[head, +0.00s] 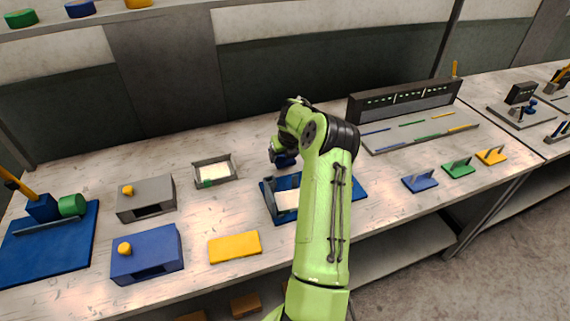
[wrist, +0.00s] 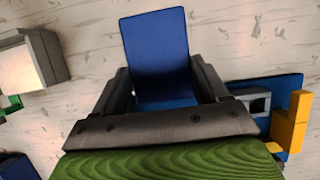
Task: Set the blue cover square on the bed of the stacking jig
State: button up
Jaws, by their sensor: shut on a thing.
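The blue cover (wrist: 155,48) is held between the dark fingers of my gripper (wrist: 160,82) in the wrist view, its flat face showing. In the head view my gripper (head: 276,152) and a small part of the cover (head: 286,160) show beside my arm, just behind a blue base (head: 267,192). On that base is a grey-walled fixture with a pale bed (head: 287,200), which I take to be the stacking jig. My arm hides much of it. The cover is apart from the bed. A corner of the base shows at right in the wrist view (wrist: 285,88).
A grey tray (head: 228,180) with a pale plate and green tab lies left of the jig. Grey (head: 146,190) and blue (head: 150,245) boxes with yellow knobs stand further left. A yellow plate (head: 235,247) lies in front.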

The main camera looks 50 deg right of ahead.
aim_at(285, 160)
notch_tip(285, 160, down, 4)
jog(key=shift+f, duration=0.1)
jog(key=o, duration=1.1)
jog(key=shift+f, duration=0.1)
jog(key=shift+c, duration=0.2)
